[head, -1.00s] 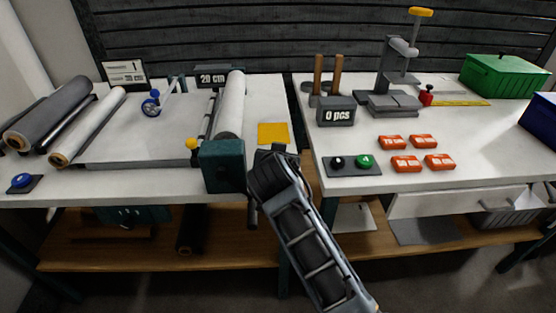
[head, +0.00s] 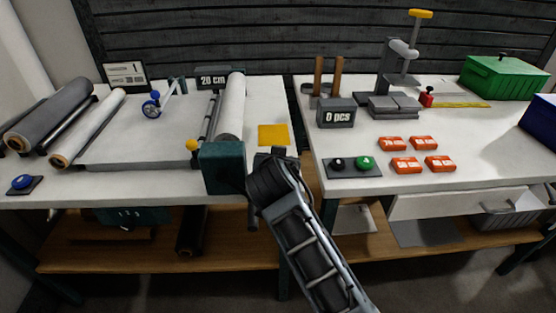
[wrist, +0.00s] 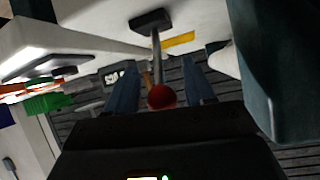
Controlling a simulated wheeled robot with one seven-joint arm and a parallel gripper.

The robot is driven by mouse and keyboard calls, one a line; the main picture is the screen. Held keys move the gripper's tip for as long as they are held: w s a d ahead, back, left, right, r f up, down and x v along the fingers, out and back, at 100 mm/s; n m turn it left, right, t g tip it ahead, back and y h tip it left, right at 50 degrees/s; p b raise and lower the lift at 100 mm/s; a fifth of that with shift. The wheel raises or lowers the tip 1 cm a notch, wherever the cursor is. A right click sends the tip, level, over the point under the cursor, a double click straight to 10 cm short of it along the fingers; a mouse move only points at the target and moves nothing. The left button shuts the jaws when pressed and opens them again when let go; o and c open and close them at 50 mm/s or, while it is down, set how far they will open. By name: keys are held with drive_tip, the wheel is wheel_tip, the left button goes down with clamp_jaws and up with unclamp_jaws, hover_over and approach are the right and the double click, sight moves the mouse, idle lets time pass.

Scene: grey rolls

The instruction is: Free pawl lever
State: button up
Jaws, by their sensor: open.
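In the wrist view a lever with a round red knob (wrist: 161,97) and a thin grey shaft (wrist: 156,52) runs to a dark block (wrist: 151,20). My gripper (wrist: 160,72) is open, with one blue-grey finger on each side of the lever. Gaps show between the fingers and the knob. In the head view my gripper end (head: 270,160) is beside the teal housing (head: 222,168) at the right end of the roll bench, and the red-knobbed lever is hidden there. A yellow-knobbed rod (head: 192,145) stands left of the housing.
A white roll (head: 230,105) lies behind the housing, with a yellow square (head: 273,135) to its right. The teal housing (wrist: 280,70) is close to my gripper in the wrist view. The right bench holds a button panel (head: 352,163) and orange packs (head: 407,165).

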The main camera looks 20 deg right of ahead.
drive_tip(key=v, duration=0.6)
drive_tip(key=shift+s+a, duration=0.15)
drive_tip(key=shift+s, duration=0.05)
